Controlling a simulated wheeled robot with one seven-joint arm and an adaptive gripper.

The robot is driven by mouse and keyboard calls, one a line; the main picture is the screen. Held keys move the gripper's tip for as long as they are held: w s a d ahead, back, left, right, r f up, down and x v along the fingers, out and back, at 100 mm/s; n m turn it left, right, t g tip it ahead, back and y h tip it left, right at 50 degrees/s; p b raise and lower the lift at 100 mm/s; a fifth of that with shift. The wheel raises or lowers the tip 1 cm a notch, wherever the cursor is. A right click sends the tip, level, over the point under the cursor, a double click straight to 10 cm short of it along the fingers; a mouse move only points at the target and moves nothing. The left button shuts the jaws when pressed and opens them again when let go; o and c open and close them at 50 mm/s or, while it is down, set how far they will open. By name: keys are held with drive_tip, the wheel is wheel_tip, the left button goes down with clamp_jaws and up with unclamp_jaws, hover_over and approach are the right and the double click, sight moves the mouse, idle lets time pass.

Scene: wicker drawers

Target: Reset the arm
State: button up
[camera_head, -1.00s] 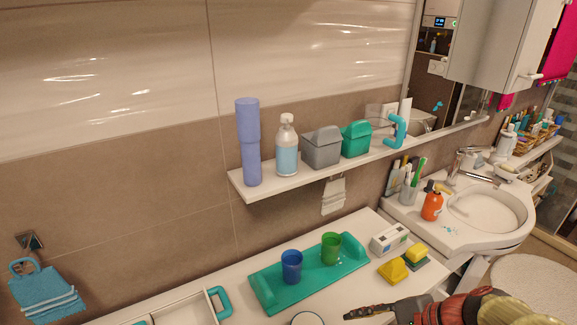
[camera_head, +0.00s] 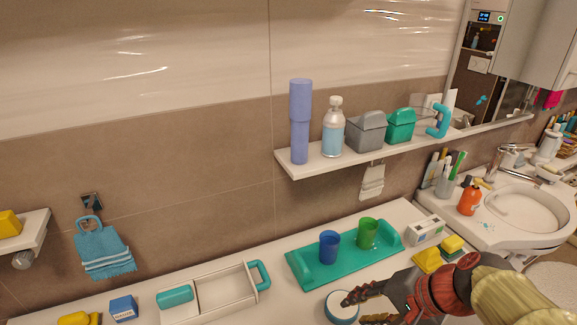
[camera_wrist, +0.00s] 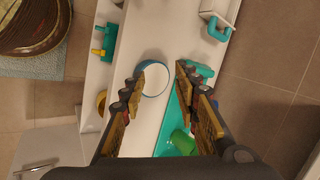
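My gripper (camera_head: 356,308) is at the lower right of the head view, above the front part of the white counter. Its two fingers are spread and nothing shows between them in that view. In the wrist view my gripper (camera_wrist: 160,70) is also open, fingers well apart. A round white object with a blue rim (camera_head: 341,307) lies on the counter close to the fingertips; in the wrist view this round object (camera_wrist: 154,79) shows between and beyond them. I cannot tell the exact height gap. No object is held.
A teal tray (camera_head: 305,272) with a blue cup (camera_head: 329,247) and green cup (camera_head: 367,233) is just behind. Yellow pieces (camera_head: 428,260) lie near my wrist. A white drawer box (camera_head: 225,291) is to the left. A wall shelf (camera_head: 300,171) holds bottles and bins. The sink (camera_head: 525,212) is right.

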drive_tip(key=s+d+n+h, duration=0.4)
drive_tip(key=d+n, duration=0.1)
drive_tip(key=s+a+r+n+t+h+p, duration=0.1)
drive_tip(key=s+r+n+p, duration=0.2)
drive_tip(key=r, duration=0.4)
drive_tip(key=shift+a+r+n, duration=0.15)
drive_tip(key=shift+a+n, duration=0.2)
drive_tip(key=shift+n, duration=0.15)
drive_tip(key=shift+d, duration=0.1)
